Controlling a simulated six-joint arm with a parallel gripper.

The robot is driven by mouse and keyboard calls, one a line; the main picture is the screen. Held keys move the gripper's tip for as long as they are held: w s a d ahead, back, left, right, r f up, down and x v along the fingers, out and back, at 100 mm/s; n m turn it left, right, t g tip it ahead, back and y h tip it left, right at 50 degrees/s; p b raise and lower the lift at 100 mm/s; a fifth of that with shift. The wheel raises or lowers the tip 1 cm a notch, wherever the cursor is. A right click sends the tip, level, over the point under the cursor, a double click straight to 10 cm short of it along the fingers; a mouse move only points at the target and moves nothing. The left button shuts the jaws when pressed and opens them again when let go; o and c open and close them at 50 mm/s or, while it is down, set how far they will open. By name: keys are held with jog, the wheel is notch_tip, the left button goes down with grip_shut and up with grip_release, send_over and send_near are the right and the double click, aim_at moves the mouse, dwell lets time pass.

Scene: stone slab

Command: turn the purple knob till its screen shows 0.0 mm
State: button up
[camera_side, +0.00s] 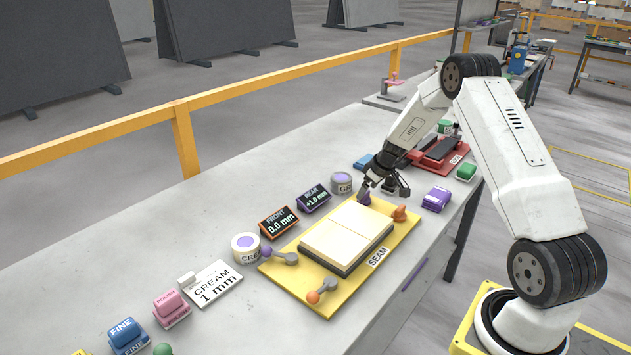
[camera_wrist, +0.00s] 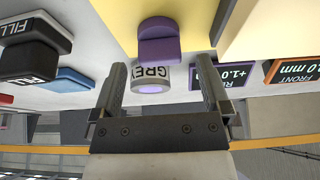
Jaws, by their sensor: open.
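The purple knob (camera_side: 365,198) stands at the far corner of the yellow board (camera_side: 283,277). It also shows in the wrist view (camera_wrist: 160,45), ahead of the fingers and roughly centred between them. The purple-framed REAR screen (camera_side: 314,198) reads +1.0 mm; part of it shows in the wrist view (camera_wrist: 232,75). My gripper (camera_side: 382,190) is open close above the purple knob, and its two fingers (camera_wrist: 161,66) are apart and empty. I cannot tell whether a finger touches the knob.
An orange-framed FRONT screen (camera_side: 279,222) reads 0.0 mm. An orange knob (camera_side: 399,213) stands near the purple one. A cream slab (camera_side: 346,234) lies on the board, with a purple-ended lever (camera_side: 280,256) and an orange-ended lever (camera_side: 321,291) beside it. A grey pot (camera_side: 342,183) stands behind.

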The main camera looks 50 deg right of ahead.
jog(key=shift+x, duration=0.95)
jog(key=c, duration=1.3)
